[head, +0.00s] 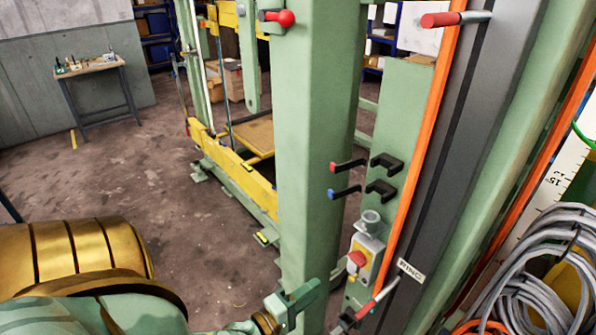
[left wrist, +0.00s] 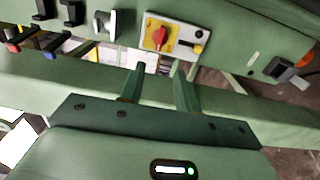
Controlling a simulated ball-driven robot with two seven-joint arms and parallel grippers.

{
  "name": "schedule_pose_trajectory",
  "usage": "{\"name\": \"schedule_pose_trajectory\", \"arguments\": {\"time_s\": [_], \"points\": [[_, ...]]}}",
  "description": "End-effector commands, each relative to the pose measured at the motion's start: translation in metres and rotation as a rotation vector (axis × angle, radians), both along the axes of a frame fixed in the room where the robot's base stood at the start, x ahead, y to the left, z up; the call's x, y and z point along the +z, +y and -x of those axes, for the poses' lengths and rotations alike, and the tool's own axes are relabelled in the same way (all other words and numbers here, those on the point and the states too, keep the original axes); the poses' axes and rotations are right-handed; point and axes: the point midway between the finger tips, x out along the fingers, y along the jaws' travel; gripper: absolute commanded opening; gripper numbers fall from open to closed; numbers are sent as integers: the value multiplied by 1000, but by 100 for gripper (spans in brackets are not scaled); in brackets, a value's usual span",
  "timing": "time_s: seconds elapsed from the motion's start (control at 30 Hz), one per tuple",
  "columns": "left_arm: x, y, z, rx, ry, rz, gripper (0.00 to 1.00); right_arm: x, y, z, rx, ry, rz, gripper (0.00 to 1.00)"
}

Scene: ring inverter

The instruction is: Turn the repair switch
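The switch, a red rotary knob on a yellow plate (head: 361,257), is on a grey box on the green panel, right of the green column. It also shows in the left wrist view, at top centre, as a red knob on a yellow and white plate (left wrist: 159,31). My left gripper (head: 292,299) is low in the head view, left of the switch and apart from it. In the left wrist view its two green fingers (left wrist: 156,82) stand apart with nothing between them, pointing towards the switch plate. My right gripper is not in view.
The thick green column (head: 318,120) stands left of the switch panel. Black hooks with red and blue tips (head: 347,165) stick out above the switch. A red-handled lever (head: 378,298) is just below it. Coiled grey cables (head: 535,265) hang at the right.

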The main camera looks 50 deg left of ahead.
Motion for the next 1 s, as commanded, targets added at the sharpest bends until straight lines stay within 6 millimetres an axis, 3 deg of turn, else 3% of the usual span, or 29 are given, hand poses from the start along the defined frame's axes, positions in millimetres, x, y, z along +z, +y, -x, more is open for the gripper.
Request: {"name": "schedule_pose_trajectory", "arguments": {"time_s": [0.1,0.27,0.87,0.97,1.0], "points": [[-1,2,21,-1,3,1,33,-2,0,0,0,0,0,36],[0,3,33,-1,0,0,33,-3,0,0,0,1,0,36],[0,3,35,0,0,-3,33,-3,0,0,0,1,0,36],[-4,-2,35,-25,14,-95,33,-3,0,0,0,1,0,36],[-17,-6,39,-70,46,-218,33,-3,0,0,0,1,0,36]]}}
